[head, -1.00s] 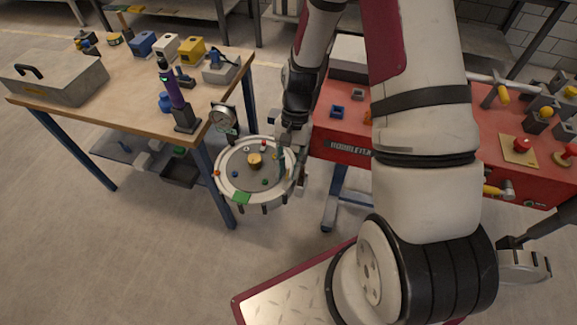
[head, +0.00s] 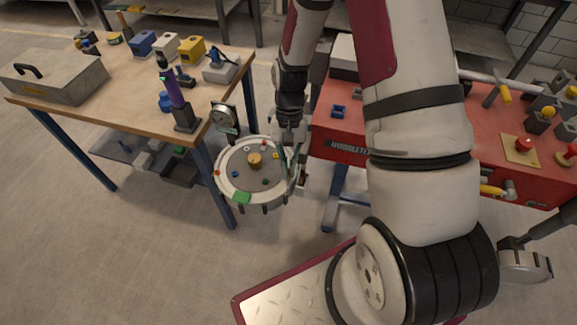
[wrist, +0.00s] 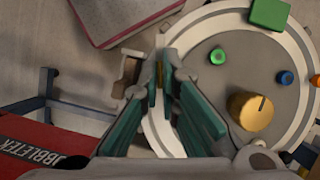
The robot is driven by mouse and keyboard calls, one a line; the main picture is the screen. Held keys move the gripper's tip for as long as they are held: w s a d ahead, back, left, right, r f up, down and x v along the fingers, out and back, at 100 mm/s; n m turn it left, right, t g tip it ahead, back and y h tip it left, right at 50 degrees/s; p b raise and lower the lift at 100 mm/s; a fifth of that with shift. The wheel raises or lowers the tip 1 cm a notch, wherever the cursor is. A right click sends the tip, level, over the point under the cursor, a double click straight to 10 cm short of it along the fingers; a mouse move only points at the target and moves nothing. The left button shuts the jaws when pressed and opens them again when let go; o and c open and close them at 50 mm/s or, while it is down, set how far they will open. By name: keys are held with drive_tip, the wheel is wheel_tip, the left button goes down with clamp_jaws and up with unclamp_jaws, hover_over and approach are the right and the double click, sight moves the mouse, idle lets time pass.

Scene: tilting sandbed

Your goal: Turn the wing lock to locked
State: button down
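The round sandbed (head: 226,188) has a pale rim and a grey inner disc, and stands between the wooden bench and the red cart. In the wrist view its rim (wrist: 196,30) fills the right side. My gripper (head: 288,160) is at the sandbed's right edge, pointing down. In the wrist view its teal-padded fingers (wrist: 161,76) come close together at the tips. A thin brass-coloured piece, seemingly the wing lock (wrist: 159,78), sits between them, with no clear gap beside it. Most of the lock is hidden by the fingers, so its setting cannot be read.
A brass knob (head: 255,159), small coloured pegs and a green block (head: 242,197) are on the sandbed. A dial gauge (head: 223,116) stands behind it. The wooden bench (head: 130,112) is left, the red cart (head: 345,150) right. Open floor lies in front.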

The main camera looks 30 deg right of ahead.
drive_tip(key=n, duration=0.2)
drive_tip(key=n+h, duration=0.1)
drive_tip(key=shift+a+n+h, duration=0.15)
drive_tip(key=shift+n+h, duration=0.15)
drive_tip(key=shift+n, duration=0.1)
drive_tip(key=n+h, duration=0.1)
drive_tip(key=n, duration=0.2)
drive_tip(key=shift+n, duration=0.3)
drive_tip(key=n+h, duration=0.1)
drive_tip(key=n, duration=0.3)
drive_tip(key=shift+a+h, duration=0.15)
drive_tip(key=shift+h, duration=0.25)
drive_tip(key=shift+n+t+h, duration=0.5)
drive_tip(key=shift+n, duration=1.4)
drive_tip(key=shift+p, duration=0.3)
drive_tip(key=c, duration=1.8)
unclamp_jaws()
